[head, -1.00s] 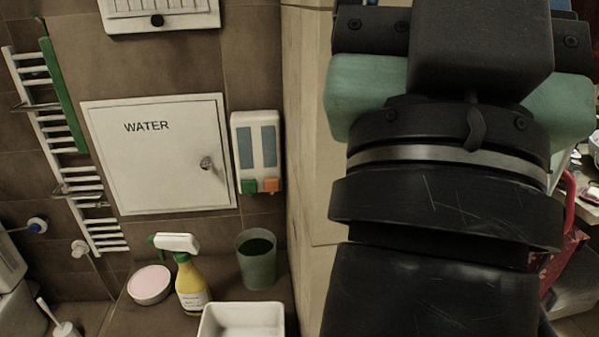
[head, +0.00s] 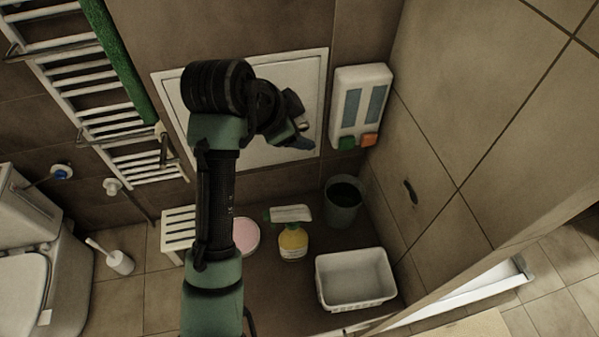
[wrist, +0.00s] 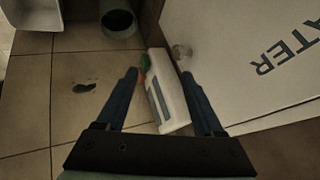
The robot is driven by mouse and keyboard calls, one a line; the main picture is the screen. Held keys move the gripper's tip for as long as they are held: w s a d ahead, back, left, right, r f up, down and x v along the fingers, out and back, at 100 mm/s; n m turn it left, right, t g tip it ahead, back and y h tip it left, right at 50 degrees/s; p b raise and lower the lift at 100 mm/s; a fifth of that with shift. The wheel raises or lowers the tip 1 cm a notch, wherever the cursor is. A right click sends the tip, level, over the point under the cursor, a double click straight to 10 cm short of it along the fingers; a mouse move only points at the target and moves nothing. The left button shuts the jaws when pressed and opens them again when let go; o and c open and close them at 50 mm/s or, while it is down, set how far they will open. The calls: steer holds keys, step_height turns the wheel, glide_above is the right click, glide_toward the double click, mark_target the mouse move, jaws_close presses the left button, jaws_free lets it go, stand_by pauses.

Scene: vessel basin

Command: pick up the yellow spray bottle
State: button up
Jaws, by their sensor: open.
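The yellow spray bottle (head: 293,243) stands upright on the brown floor in the head view, with a white and green spray head on top. It stands between a round pink-topped tub and a grey bin. My gripper (head: 302,126) is raised high in front of the white wall panel, well above and apart from the bottle. In the wrist view my gripper (wrist: 163,80) is open, its two blue fingers spread with nothing held. The wall dispenser shows beyond and between the fingers. I cannot make out the bottle in the wrist view.
The grey bin (head: 343,202) stands right of the bottle, the white basin (head: 355,302) front right, the pink-topped tub (head: 246,236) left. A white stool (head: 180,228) is further left. The dispenser (head: 360,105) hangs above the bin; it also shows in the wrist view (wrist: 167,92).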

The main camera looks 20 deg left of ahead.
mark_target(290, 211)
steer(key=s+a+f+m+g+h+p, duration=0.25)
steer(key=s+f+g, duration=0.2)
steer(key=s, duration=0.45)
steer(key=shift+g, duration=0.35)
steer(key=b+x, duration=0.3)
steer(key=x, duration=0.1)
steer(key=s+a+b+x, duration=0.1)
steer(key=b+x, duration=0.1)
steer(key=x, duration=0.1)
steer(key=shift+f+b, duration=0.3)
steer(key=shift+f, duration=0.05)
steer(key=shift+d+b+x, duration=0.15)
steer(key=shift+b+x, duration=0.35)
steer(key=shift+x, duration=0.4)
steer(key=shift+d+b+x, duration=0.15)
steer(key=shift+b+x, duration=0.35)
steer(key=shift+x, duration=0.4)
steer(key=shift+d+f+p, duration=0.2)
steer(key=shift+p, duration=0.2)
steer(key=shift+w+d+f, duration=0.1)
steer(key=shift+d+f, duration=0.05)
steer(key=shift+f, duration=0.4)
jaws_close()
steer(key=shift+r, duration=0.1)
